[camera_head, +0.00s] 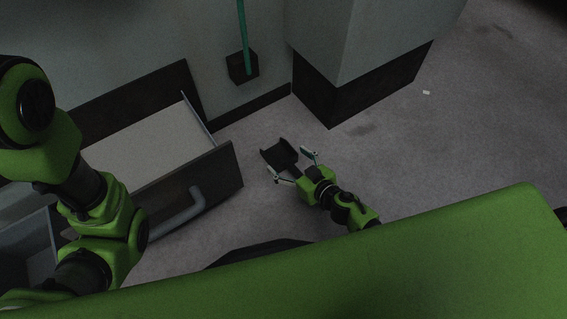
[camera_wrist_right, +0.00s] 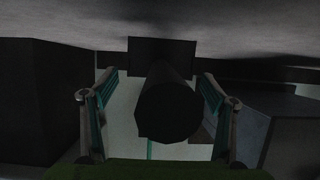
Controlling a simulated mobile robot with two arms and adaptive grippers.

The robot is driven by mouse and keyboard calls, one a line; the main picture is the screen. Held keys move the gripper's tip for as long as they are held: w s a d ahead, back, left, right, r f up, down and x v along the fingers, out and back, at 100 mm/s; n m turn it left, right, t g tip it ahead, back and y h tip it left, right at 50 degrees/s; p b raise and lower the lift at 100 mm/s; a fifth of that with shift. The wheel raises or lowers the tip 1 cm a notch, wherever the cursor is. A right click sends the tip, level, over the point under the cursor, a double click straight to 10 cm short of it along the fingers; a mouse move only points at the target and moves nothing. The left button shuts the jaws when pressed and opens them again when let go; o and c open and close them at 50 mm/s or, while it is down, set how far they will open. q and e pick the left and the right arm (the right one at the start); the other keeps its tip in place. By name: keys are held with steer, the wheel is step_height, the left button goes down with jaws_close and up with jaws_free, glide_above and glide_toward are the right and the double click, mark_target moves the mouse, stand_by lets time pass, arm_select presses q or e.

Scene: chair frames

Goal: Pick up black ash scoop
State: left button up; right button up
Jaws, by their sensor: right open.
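The black ash scoop (camera_head: 278,153) shows in the head view near the drawer's right end, its pan facing away from my right gripper (camera_head: 293,163). The right gripper is open, with its two fingers apart on either side of the scoop's handle end. In the right wrist view, a thick dark handle (camera_wrist_right: 167,103) points toward the camera between the open fingers, with visible gaps at both sides. The scoop's dark pan (camera_wrist_right: 150,50) shows behind it. I see no grip on it. My left arm is at the left of the head view, but its gripper is not visible.
An open drawer (camera_head: 228,172) with a grey bar handle (camera_head: 178,213) lies left of the scoop. A dark block with a green pole (camera_head: 242,68) stands by the wall behind. A pillar (camera_head: 335,92) stands behind right.

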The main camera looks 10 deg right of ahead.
steer(key=shift+w+a+f, duration=0.15)
steer(key=shift+w, duration=0.25)
steer(key=shift+c, duration=0.3)
steer(key=c, duration=1.3)
steer(key=shift+o, duration=0.2)
